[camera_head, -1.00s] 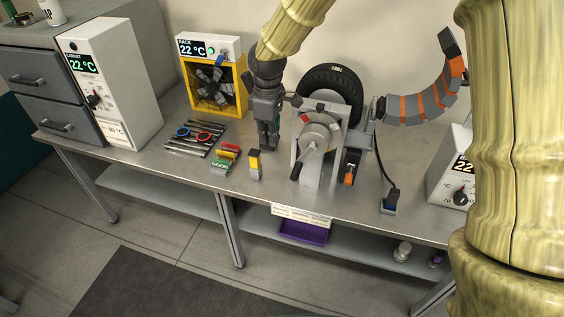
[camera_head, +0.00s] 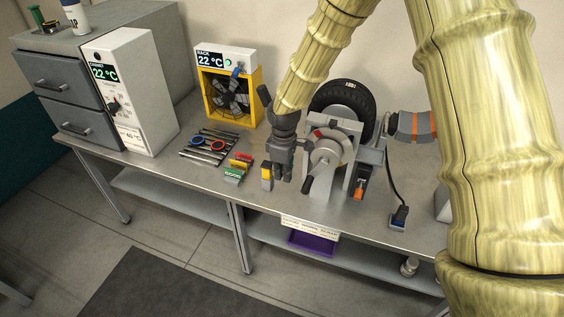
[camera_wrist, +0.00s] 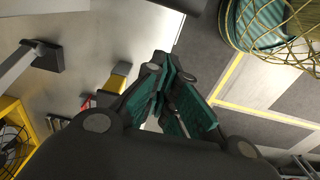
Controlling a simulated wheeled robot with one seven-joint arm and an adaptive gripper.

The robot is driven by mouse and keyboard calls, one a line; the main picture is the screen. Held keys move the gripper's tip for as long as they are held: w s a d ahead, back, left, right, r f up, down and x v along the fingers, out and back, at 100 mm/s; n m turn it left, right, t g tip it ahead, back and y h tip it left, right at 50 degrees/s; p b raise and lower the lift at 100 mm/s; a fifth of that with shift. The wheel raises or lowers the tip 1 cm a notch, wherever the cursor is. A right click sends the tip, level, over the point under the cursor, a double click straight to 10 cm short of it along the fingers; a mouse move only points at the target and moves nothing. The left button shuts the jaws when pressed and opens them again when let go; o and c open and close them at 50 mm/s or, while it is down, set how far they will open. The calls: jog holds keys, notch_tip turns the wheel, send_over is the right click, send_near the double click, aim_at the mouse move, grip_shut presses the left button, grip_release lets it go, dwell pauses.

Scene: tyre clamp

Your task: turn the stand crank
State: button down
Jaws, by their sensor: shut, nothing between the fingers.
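The tyre stand has a grey upright frame with a round plate (camera_head: 327,157) and a black tyre (camera_head: 350,97) behind it. The crank (camera_head: 307,185) has a dark handle that points down and left from the plate. My gripper (camera_head: 279,181) is shut and empty, pointing down just left of the crank. A small gap seems to lie between them in the head view. In the wrist view the fingers (camera_wrist: 172,100) close together near the middle, with nothing between them. The crank handle is not clearly seen in the wrist view.
A yellow-and-dark block (camera_head: 267,176) stands close left of my gripper. Coloured blocks (camera_head: 238,168) and tools (camera_head: 208,147) lie further left. A yellow fan (camera_head: 229,97) stands behind. An orange-handled clamp (camera_head: 360,188) and a cable are right of the stand.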

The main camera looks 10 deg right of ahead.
aim_at(314, 177)
jog(key=s+d, duration=0.1)
jog(key=s+d+p, duration=0.1)
jog(key=d, duration=0.1)
jog(key=shift+f, duration=0.3)
jog(key=shift+s+d, duration=0.1)
jog(key=shift+s+d+f, duration=0.15)
jog(key=shift+d+f, duration=0.15)
dwell(0.3)
